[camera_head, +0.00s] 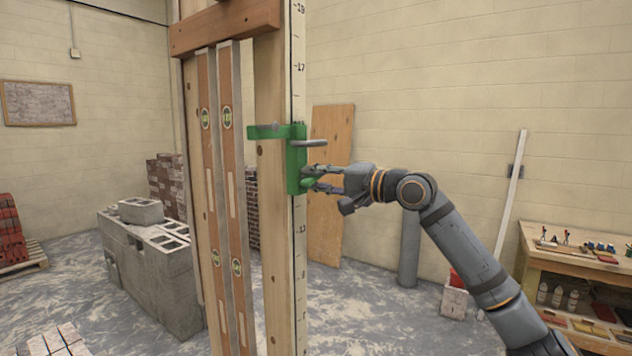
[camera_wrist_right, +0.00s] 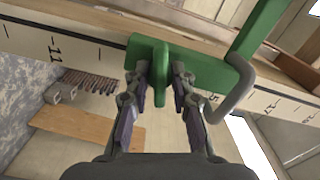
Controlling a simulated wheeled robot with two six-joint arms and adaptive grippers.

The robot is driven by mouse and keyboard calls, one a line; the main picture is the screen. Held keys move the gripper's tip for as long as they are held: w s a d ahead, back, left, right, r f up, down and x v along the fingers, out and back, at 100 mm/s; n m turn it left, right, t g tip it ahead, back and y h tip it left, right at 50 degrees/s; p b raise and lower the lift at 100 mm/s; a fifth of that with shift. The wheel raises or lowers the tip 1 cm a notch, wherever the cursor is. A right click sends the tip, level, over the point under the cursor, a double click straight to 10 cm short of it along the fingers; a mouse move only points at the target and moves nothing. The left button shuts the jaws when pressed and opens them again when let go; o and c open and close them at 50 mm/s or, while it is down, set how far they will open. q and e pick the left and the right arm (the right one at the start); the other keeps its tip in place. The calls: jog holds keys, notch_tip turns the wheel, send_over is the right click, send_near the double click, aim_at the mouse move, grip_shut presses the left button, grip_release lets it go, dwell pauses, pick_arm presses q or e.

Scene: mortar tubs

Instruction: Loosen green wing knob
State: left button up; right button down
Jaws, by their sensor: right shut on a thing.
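A green clamp bracket (camera_head: 296,155) sits on the upright measuring pole, which carries a white scale strip (camera_head: 299,90). The bracket also shows in the wrist view (camera_wrist_right: 205,72). The green wing knob (camera_wrist_right: 160,72) sticks out from the bracket's face between my fingers. My right gripper (camera_head: 312,179) reaches in from the right at the lower part of the bracket. In the wrist view the right gripper (camera_wrist_right: 161,85) has one finger on each side of the knob and is shut on it. The fingers hide part of the knob in the head view. My left gripper is not in view.
A grey hook (camera_head: 310,142) juts from the bracket just above my right gripper. Two long spirit levels (camera_head: 226,160) hang left of the pole. A plywood board (camera_head: 331,150) leans on the wall behind. A workbench (camera_head: 570,262) with tools stands at the right.

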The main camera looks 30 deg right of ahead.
jog(key=n, duration=0.3)
jog(key=shift+n+b, duration=0.3)
jog(key=shift+n, duration=0.1)
jog(key=n, duration=0.3)
jog(key=shift+n+b, duration=0.3)
jog(key=n, duration=0.4)
jog(key=shift+a, duration=0.1)
jog(key=shift+n+b, duration=0.35)
jog(key=shift+n, duration=1.35)
jog(key=shift+r, duration=0.1)
jog(key=c, duration=1.1)
grip_release()
jog(key=shift+c, duration=0.2)
